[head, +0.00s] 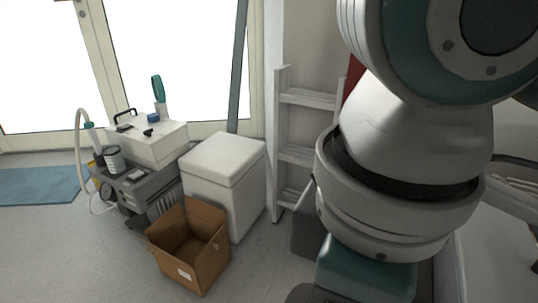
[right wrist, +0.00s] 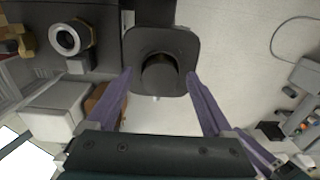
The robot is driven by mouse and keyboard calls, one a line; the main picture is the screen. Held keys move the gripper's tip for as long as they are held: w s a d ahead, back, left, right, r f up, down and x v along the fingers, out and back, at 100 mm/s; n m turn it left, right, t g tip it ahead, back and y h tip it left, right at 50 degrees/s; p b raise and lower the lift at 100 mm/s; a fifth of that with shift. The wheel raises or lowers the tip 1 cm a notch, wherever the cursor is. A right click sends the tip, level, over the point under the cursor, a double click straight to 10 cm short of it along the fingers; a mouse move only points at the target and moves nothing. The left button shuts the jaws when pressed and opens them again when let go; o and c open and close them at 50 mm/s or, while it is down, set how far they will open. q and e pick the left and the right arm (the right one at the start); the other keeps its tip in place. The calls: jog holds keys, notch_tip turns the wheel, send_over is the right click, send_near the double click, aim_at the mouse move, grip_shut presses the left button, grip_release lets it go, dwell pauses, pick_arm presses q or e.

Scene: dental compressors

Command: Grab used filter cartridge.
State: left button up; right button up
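I cannot pick out the used filter cartridge for certain. In the head view a small dark-and-clear cylinder (head: 113,158) stands on the grey unit (head: 136,185) at the left. In the right wrist view a round part with a pale ring and dark centre (right wrist: 69,38) sits at the upper left. My right gripper (right wrist: 160,73) is open, its two purple fingers spread wide with nothing held. A dark rounded-square object with a round middle (right wrist: 160,40) shows beyond and between the fingertips. My right gripper is outside the head view, and my left gripper shows in neither view.
An open cardboard box (head: 190,246) stands on the floor before a white cabinet (head: 226,172). A white case (head: 148,140) rests on the grey unit. White shelving (head: 305,97) stands behind. A blue mat (head: 40,186) lies at far left. My arm blocks the head view's right side.

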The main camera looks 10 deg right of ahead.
grip_shut()
dwell(0.5)
